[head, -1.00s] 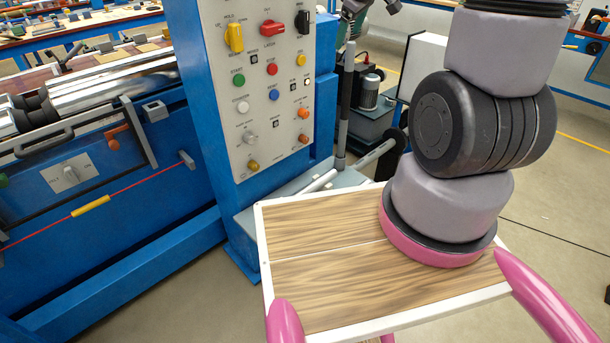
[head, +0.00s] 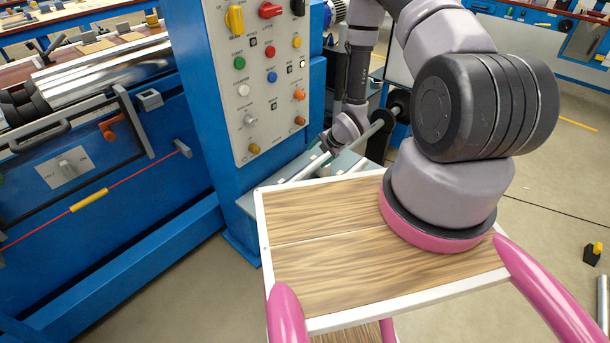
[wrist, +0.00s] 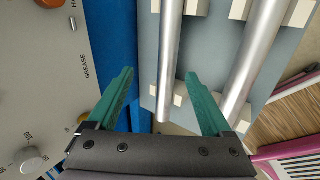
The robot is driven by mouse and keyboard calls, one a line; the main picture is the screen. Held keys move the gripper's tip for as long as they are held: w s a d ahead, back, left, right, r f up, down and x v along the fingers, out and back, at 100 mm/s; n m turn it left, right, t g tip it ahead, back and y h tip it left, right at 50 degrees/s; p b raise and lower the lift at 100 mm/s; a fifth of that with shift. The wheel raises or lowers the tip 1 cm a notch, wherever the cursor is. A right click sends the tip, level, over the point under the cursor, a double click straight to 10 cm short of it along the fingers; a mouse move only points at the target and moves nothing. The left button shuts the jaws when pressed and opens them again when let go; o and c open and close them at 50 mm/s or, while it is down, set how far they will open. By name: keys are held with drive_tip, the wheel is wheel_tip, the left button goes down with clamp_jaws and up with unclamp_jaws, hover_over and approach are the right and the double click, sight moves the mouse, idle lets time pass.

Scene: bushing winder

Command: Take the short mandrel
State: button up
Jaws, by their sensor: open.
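Two bare metal rods lie side by side on cream supports over a grey tray in the wrist view. The left rod (wrist: 170,50) and the right rod (wrist: 250,62) both run out of the top of the picture, so I cannot tell which is the short mandrel. My gripper (wrist: 160,75) is open and empty, its teal fingers on either side of the left rod's line in the picture. The rod appears beyond the fingertips, not gripped. In the head view my gripper (head: 345,132) is over the grey tray (head: 245,203), partly hiding the rods.
The blue cabinet with its control panel (head: 262,80) stands close to the left of my gripper. The wood-topped cart (head: 320,275) is in front. A blue machine (head: 90,200) fills the left.

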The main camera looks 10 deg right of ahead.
sight(307, 171)
drive_tip(key=shift+n, duration=0.3)
drive_tip(key=f, duration=0.2)
drive_tip(key=a+f, duration=0.1)
drive_tip(key=f, duration=0.1)
drive_tip(key=w+a+f, duration=0.1)
drive_tip(key=f, duration=0.1)
drive_tip(key=shift+a, duration=0.1)
drive_tip(key=x, duration=0.5)
drive_tip(key=shift+w+f, duration=0.2)
drive_tip(key=shift+f, duration=0.15)
drive_tip(key=shift+c, duration=0.3)
clamp_jaws()
idle(0.4)
